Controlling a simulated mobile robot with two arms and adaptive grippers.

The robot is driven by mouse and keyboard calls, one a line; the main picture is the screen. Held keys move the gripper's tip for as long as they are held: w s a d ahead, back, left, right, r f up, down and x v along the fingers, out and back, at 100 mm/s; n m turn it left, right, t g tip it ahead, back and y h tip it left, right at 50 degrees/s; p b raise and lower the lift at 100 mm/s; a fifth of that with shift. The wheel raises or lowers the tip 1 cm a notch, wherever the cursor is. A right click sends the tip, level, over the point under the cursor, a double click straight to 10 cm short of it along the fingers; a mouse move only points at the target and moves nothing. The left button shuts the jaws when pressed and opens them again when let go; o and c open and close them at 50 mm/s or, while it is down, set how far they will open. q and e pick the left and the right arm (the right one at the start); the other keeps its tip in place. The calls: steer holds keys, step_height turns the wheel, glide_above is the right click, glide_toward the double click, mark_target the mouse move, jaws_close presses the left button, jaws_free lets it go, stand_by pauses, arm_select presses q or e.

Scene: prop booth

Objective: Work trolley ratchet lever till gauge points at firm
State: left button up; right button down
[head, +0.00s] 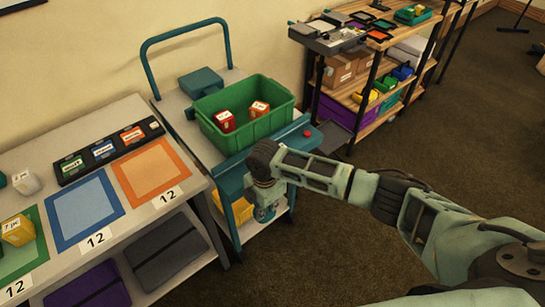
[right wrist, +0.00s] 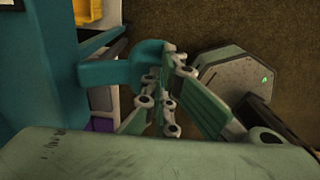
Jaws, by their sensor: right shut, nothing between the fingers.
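The trolley (head: 176,107) has a grey top, teal frame and teal front panel. My right gripper (head: 265,212) is shut and empty, pointing down at the trolley's front right. In the right wrist view its closed fingers (right wrist: 166,75) are beside a teal arm with a rounded end (right wrist: 148,53), which sticks out from the trolley's teal side. I cannot tell whether they touch, or whether this arm is the ratchet lever. A small red knob (head: 307,133) shows at the trolley's right edge. I cannot make out a gauge or its pointer. My left gripper is out of view.
A table with coloured mats (head: 85,208) is close on the left. A wooden shelf unit (head: 372,123) stands behind.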

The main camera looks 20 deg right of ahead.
step_height(320, 180, up, 9)
steer(key=p, duration=0.8)
stand_by(1.1)
